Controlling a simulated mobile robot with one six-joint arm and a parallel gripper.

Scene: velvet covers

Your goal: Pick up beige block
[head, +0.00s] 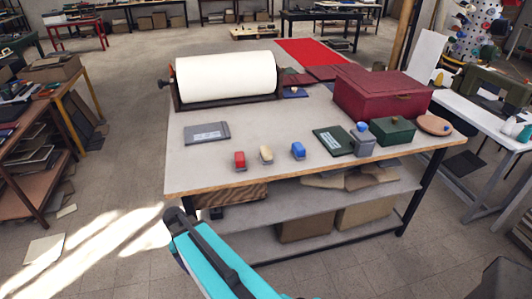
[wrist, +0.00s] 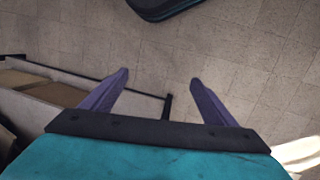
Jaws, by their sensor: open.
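In the wrist view my gripper (wrist: 158,82) is open and empty, with two purple fingers spread apart over the tiled floor. In the head view my teal arm (head: 215,265) is low in front of the table, and the gripper's fingers cannot be made out there. The beige block does not show in the wrist view.
A large white roll (head: 226,77) lies at the back left of the table. A dark red box (head: 381,94), a green box (head: 392,130) and a grey container (head: 363,140) stand at the right. A grey book (head: 206,133) and a dark green book (head: 333,140) lie flat nearby.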

